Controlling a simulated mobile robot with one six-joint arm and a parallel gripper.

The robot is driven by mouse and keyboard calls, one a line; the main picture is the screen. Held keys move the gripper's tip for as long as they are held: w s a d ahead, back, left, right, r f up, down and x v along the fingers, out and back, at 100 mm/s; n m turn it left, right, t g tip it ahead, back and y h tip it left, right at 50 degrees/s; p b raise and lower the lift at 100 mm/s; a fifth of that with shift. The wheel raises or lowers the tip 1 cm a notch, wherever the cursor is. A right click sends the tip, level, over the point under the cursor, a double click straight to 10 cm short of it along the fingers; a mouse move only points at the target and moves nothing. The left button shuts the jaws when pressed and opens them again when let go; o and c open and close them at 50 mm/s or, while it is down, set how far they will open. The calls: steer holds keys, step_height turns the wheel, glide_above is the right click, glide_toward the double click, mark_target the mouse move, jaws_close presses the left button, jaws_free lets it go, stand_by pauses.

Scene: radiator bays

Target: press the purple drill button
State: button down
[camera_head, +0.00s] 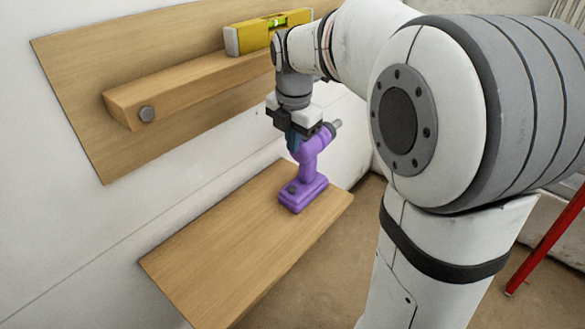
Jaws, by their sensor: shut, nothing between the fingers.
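A purple drill (309,161) stands upright on its base on the lower wooden shelf, near the shelf's far right end. Its grey chuck points to the right. A small dark spot (292,189) shows on the left part of its base; I cannot tell if it is the button. My gripper (293,147) points down beside the upper left of the drill's body, with its fingers together and dark. I cannot tell whether the fingertips touch the drill. The top of the drill is partly hidden by my gripper.
The lower shelf (230,235) is bare left of the drill. A yellow spirit level (252,38) lies on the beam. A red bar (548,240) leans at right.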

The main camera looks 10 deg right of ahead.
mark_target(292, 190)
steer(key=f+b, duration=0.2)
steer(key=f, duration=0.2)
steer(key=w+f+b, duration=0.1)
steer(key=f, duration=0.4)
steer(key=w+f+b, duration=0.1)
steer(key=f+b, duration=0.1)
steer(key=f, duration=0.2)
steer(key=shift+d+f+b, duration=0.15)
steer(key=shift+f+b, duration=0.15)
steer(key=shift+b, duration=0.05)
steer(key=shift+f, duration=0.1)
steer(key=shift+s+f, duration=0.2)
steer(key=shift+f, duration=0.8)
step_height(292, 190, up, 15)
steer(key=s+p, duration=0.1)
steer(key=p, duration=0.6)
steer(key=shift+s+p, duration=0.3)
steer(key=shift+p, duration=0.05)
